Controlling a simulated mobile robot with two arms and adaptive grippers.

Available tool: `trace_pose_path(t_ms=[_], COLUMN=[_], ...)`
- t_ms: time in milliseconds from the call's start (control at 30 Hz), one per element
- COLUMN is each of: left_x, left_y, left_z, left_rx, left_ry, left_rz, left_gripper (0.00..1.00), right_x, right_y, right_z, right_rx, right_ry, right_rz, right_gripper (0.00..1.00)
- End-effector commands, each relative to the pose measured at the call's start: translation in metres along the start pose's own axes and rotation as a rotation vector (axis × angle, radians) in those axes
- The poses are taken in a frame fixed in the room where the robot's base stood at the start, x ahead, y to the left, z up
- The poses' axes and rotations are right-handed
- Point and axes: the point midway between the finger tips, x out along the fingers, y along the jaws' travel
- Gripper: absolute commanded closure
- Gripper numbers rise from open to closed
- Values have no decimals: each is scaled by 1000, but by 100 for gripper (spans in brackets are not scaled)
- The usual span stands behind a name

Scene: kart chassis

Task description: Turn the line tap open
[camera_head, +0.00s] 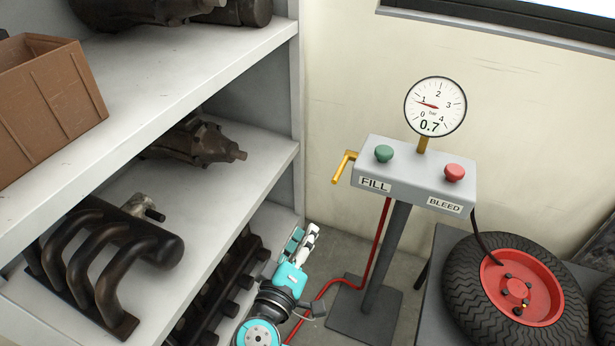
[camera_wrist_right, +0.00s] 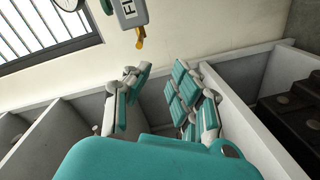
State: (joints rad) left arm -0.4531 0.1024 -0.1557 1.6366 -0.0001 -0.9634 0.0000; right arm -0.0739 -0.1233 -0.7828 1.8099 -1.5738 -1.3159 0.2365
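The line tap is a yellow lever (camera_head: 344,167) on the left side of the grey inflator box (camera_head: 415,176). Its handle slants down and to the left. In the right wrist view the yellow lever (camera_wrist_right: 140,38) shows at the top, beyond the fingers. My right gripper (camera_head: 302,242) is below and left of the lever in the head view, apart from it. In the right wrist view my right gripper (camera_wrist_right: 161,72) has its teal-padded fingers spread with nothing between them. My left gripper is in neither view.
A round gauge (camera_head: 435,106) reads 0.7. The box carries a green FILL button (camera_head: 384,153) and a red BLEED button (camera_head: 454,172). A red hose (camera_head: 377,243) runs beside the post. Metal shelves (camera_head: 215,90) with engine parts stand left; a tyre (camera_head: 515,290) lies right.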

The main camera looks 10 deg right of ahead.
Motion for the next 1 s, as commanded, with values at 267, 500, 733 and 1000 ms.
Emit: trace_pose_path(t_ms=[267,500,733,1000], left_x=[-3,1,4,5], left_y=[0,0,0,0], left_z=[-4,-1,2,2], left_rx=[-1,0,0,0], left_ry=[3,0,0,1], left_rz=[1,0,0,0], left_gripper=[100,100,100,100], right_x=[9,58,109,154], right_y=[31,35,39,41], right_z=[-5,-5,-4,-3], right_rx=[58,56,55,54], right_ry=[-8,-7,-7,-7], right_rz=[86,87,86,83], right_gripper=[77,77,77,77])
